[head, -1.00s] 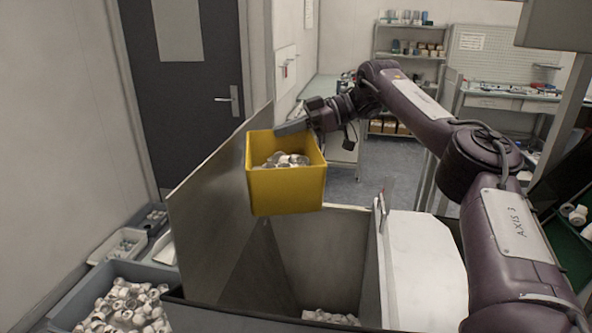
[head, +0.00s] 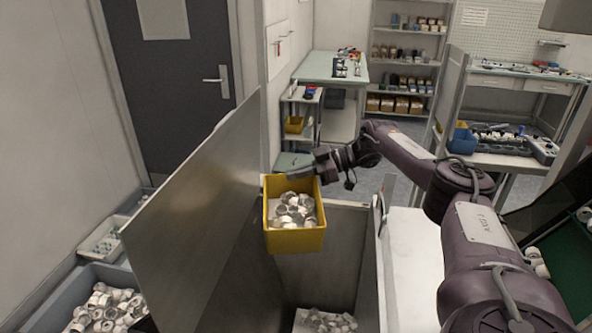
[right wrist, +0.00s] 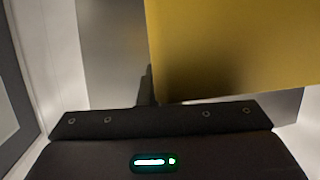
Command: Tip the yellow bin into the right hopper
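The yellow bin (head: 294,241) hangs in the air over the opening of the metal hopper (head: 323,270). It is close to upright, with its open top showing several white and grey caps (head: 292,210) inside. My right gripper (head: 292,174) is shut on the bin's back rim; the fingertips are partly hidden by the bin. In the right wrist view the bin's yellow wall (right wrist: 235,45) fills the upper right, against a dark finger. More caps (head: 325,321) lie at the hopper's bottom. My left gripper is not in view.
A tall metal plate (head: 195,215) rises along the hopper's left side, close to the bin. A white panel (head: 412,265) stands to its right. A grey crate of caps (head: 100,305) sits at lower left. Benches and shelves stand well behind.

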